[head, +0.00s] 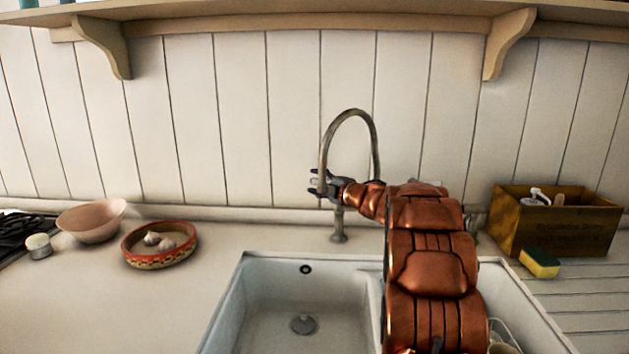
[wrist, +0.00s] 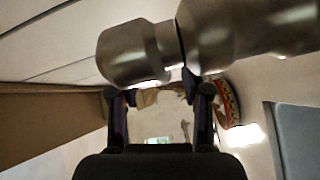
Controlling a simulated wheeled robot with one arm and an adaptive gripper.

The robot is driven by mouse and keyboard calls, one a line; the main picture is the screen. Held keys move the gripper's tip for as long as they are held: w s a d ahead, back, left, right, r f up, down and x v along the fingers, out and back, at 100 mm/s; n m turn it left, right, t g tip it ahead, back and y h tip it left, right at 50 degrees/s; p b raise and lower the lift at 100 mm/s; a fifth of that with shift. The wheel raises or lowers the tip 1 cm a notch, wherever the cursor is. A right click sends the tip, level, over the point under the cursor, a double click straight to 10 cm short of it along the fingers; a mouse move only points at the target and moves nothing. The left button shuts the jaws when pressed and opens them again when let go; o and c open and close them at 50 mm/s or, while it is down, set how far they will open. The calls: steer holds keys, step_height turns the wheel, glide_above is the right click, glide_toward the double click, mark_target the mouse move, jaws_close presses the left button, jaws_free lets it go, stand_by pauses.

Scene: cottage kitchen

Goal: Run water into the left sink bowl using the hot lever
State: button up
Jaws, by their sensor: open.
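The white double sink has a left bowl (head: 262,308) with a drain (head: 303,324) in its floor. No water shows in it. The tap's arched spout (head: 350,113) rises behind the sink, its left side coming down close to my gripper. The tap's left pillar (head: 339,230) stands behind the left bowl. My gripper (head: 318,185) is open beside the top of this pillar. In the wrist view my gripper (wrist: 160,95) has its fingers spread, with large metal tap parts (wrist: 135,55) close to the tips. I cannot clearly make out the hot lever or tell whether it is touched.
My arm covers the sink divider, the tap's right side and part of the right bowl. A wooden crate (head: 520,228) and a yellow-green sponge (head: 540,263) are at right. A red patterned dish (head: 160,260) and pink bowl (head: 92,222) sit at left. A shelf (head: 300,18) hangs above.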

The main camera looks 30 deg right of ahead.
steer(key=shift+w+f, duration=0.1)
steer(key=shift+w, duration=0.65)
steer(key=shift+a, duration=0.1)
jaws_close()
